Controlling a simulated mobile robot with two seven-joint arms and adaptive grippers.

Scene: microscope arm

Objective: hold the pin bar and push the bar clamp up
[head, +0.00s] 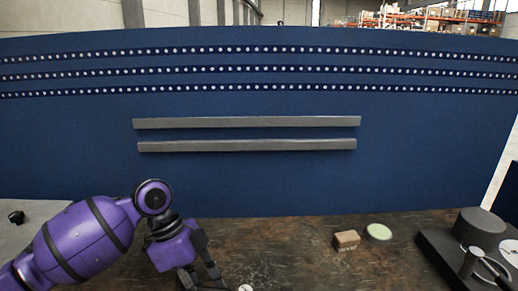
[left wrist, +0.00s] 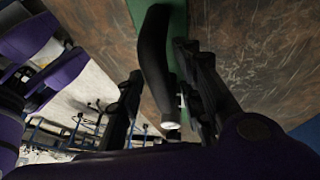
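My left gripper (head: 203,277) comes in from the left at the bottom of the head view, pointing down over the front of the brown worktop. In the left wrist view its two dark fingers (left wrist: 158,62) stand apart. A black curved bar (left wrist: 153,50) with a small pale tip lies between them in that picture. The right finger appears close to it, with a gap on the left side; I cannot tell whether they touch. I cannot tell whether this bar is the pin bar, and I cannot identify the bar clamp. My right gripper is in neither view.
A brown worktop (head: 300,255) carries a small brown block (head: 346,240) and a pale round disc (head: 378,232). A dark base with a cylinder (head: 480,222) stands at the right. A blue panel (head: 250,185) with two grey rails rises behind. The worktop's middle is mostly clear.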

